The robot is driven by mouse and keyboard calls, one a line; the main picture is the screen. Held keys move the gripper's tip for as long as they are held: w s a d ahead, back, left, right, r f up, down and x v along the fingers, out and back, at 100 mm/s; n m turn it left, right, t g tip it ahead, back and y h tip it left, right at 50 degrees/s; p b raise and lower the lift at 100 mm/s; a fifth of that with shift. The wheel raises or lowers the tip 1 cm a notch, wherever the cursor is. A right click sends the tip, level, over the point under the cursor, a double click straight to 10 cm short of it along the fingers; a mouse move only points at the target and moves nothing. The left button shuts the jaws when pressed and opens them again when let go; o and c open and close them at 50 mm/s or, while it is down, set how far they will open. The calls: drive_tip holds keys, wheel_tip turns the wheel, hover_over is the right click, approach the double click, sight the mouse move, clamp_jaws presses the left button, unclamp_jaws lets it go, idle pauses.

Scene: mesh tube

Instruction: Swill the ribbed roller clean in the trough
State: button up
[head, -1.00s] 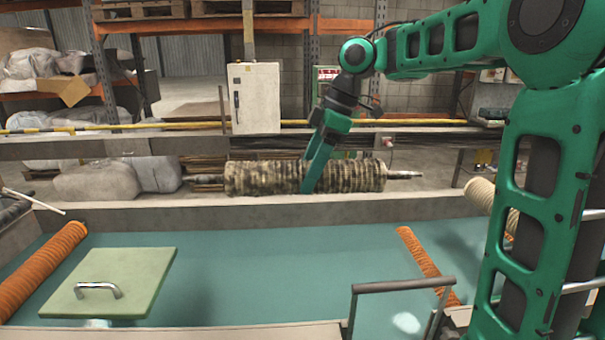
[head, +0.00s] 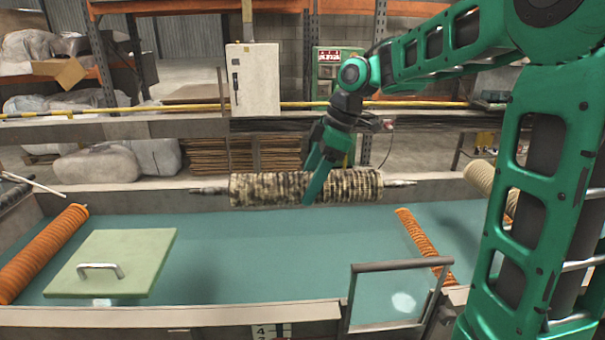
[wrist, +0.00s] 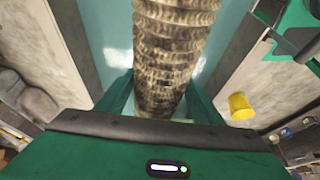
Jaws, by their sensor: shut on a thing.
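The ribbed roller (head: 265,188) is mottled brown and black, with a metal shaft end showing at each side. It lies level across the far side of the trough (head: 160,318), in front of its far wall. My gripper (head: 313,196) is shut around the roller right of its middle, reaching down from above. In the wrist view the roller (wrist: 172,55) runs between my fingers (wrist: 164,105), with water behind it. The trough holds blue-green water (head: 250,250). I cannot tell whether the roller's underside touches the water.
A green board with a handle (head: 130,250) sits at the trough's near left. Orange ribbed rolls lie at the left (head: 40,255) and right (head: 425,245). A metal frame (head: 400,266) stands at the near right. The middle water is clear.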

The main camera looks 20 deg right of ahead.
drive_tip(key=shift+f, duration=13.15)
drive_tip(key=shift+w+d, duration=0.2)
drive_tip(key=shift+w, duration=0.75)
drive_tip(key=shift+s+a, duration=0.25)
drive_tip(key=shift+s, duration=0.75)
drive_tip(key=shift+s+a, duration=0.25)
drive_tip(key=shift+s, duration=0.7)
drive_tip(key=shift+w+d, duration=0.25)
drive_tip(key=shift+w, duration=0.75)
drive_tip(key=shift+w+d, duration=0.25)
drive_tip(key=shift+w, duration=0.7)
drive_tip(key=shift+s, duration=0.1)
drive_tip(key=shift+s+a, duration=0.25)
drive_tip(key=shift+s, duration=0.7)
drive_tip(key=shift+s+a, duration=0.25)
drive_tip(key=shift+s, duration=0.65)
drive_tip(key=shift+w, duration=0.1)
